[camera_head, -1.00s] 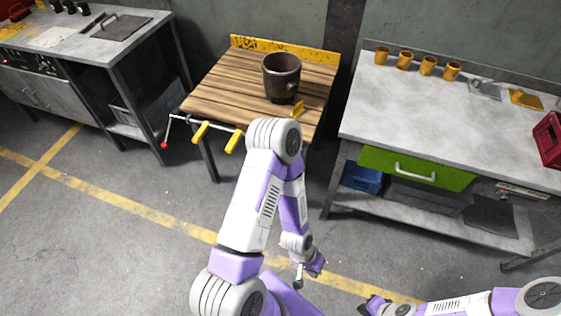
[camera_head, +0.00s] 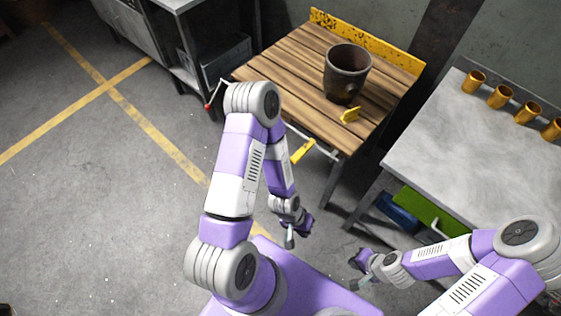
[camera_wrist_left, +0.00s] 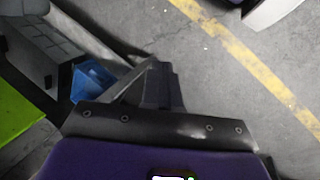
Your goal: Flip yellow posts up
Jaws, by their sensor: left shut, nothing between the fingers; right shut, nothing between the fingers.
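One yellow post (camera_head: 302,151) sticks out, pointing outward and down, at the front edge of the wooden table (camera_head: 290,72). My left arm covers part of the front edge, where another post may be hidden. My left gripper (camera_head: 297,235) is shut and empty, over the floor in front of the table, apart from the posts. It also shows in the left wrist view (camera_wrist_left: 160,88), over floor. My right gripper (camera_head: 362,268) is shut and empty, lower right of the left one.
A dark pot (camera_head: 347,72) stands on the wooden table. A crank with a red knob (camera_head: 207,106) juts from its left corner. A grey workbench (camera_head: 460,150) with several orange cups and a green drawer (camera_head: 428,212) stands right. Open floor (camera_head: 90,190) lies left.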

